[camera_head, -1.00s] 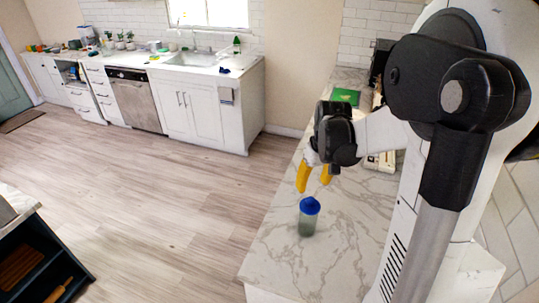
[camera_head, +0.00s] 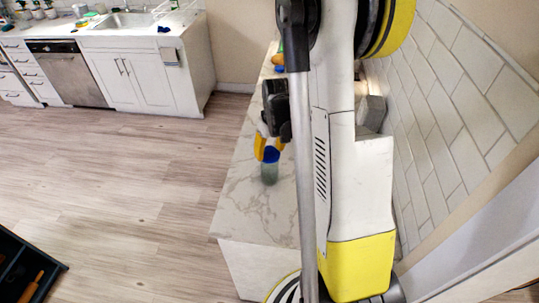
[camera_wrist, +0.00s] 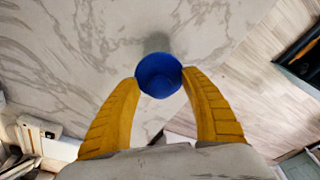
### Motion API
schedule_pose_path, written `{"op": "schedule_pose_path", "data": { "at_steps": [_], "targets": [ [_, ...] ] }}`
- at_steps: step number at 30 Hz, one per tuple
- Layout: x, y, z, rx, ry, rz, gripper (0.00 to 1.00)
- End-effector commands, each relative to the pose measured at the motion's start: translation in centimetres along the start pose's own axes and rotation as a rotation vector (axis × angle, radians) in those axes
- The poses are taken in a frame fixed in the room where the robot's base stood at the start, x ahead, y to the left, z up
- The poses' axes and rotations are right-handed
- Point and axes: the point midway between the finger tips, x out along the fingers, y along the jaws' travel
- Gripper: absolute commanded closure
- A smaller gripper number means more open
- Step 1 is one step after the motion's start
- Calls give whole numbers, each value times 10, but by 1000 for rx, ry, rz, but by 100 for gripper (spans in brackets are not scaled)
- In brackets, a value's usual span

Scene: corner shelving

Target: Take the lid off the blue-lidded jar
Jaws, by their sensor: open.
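The jar (camera_head: 269,173) is a clear greenish container standing upright on the marble counter, with a blue lid (camera_head: 271,154) on top. In the wrist view the round blue lid (camera_wrist: 159,75) sits between the tips of my gripper (camera_wrist: 159,78), whose two yellow fingers are open, one on each side. The fingertips are very close to the lid's edge; I cannot tell whether they touch it. In the head view my gripper (camera_head: 268,148) is at lid height, partly hidden by my own arm and column. The jar's body is hidden under the lid in the wrist view.
The marble counter (camera_head: 232,194) is clear around the jar, with its edge to the left and open floor (camera_head: 130,200) beyond. A tiled wall (camera_head: 455,130) stands at the right. White cabinets with a sink (camera_head: 130,19) are at the back.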

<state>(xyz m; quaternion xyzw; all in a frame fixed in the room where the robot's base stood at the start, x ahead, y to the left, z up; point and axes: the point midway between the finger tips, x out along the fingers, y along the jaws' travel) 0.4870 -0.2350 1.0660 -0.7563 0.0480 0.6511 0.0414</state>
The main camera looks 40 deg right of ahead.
Motion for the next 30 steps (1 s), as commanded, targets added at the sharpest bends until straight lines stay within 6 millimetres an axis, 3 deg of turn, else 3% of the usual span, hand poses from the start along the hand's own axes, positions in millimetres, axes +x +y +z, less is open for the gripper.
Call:
{"op": "schedule_pose_path", "data": {
  "at_steps": [5, 6, 11, 23, 30],
  "targets": [
    [0, 0, 0, 0, 0, 0, 47],
    [0, 0, 0, 0, 0, 0, 51],
    [0, 0, 0, 0, 0, 0, 100],
    [-2, 0, 0, 0, 0, 0, 100],
    [-25, 0, -3, 0, 0, 0, 100]
  ]
}}
